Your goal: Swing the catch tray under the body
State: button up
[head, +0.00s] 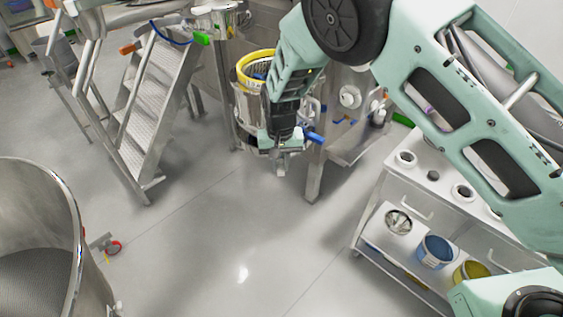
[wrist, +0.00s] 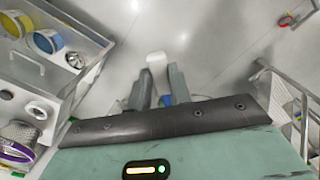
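The steel body (head: 248,108) stands left of centre in the head view, with a yellow ring (head: 250,62) around its top. My gripper (head: 281,168) hangs in front of it, pointing down, and hides much of it. In the wrist view the two fingers (wrist: 158,85) are apart, with nothing clearly held between them. A pale tab (wrist: 156,58) shows just beyond the fingertips; I cannot tell what it belongs to. A blue part (wrist: 167,100) shows behind the fingers. I cannot pick out the catch tray for certain.
A stepped metal ladder (head: 150,100) stands at the left, and a large steel vessel (head: 75,230) is at the near left. A white cart (head: 440,185) with tubs stands at the right. A steel table (head: 350,145) is beside the body. The middle floor is clear.

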jog(key=o, duration=0.4)
jog(key=shift+r, duration=0.15)
notch_tip(320, 180, up, 17)
jog(key=b, duration=0.5)
jog(key=shift+r+b, duration=0.1)
jog(key=shift+b, duration=0.2)
jog(key=s+d+f+n+b, duration=0.1)
jog(key=s+d+n, duration=0.1)
jog(key=s, duration=0.8)
jog(key=s+d+f+n+b, duration=0.2)
jog(key=s+d, duration=0.3)
jog(key=s, duration=0.6)
jog(key=s+d+f+n+b, duration=0.2)
jog(key=s+d+n, duration=0.1)
jog(key=s, duration=0.8)
jog(key=shift+d+y, duration=0.3)
jog(key=shift+d, duration=0.15)
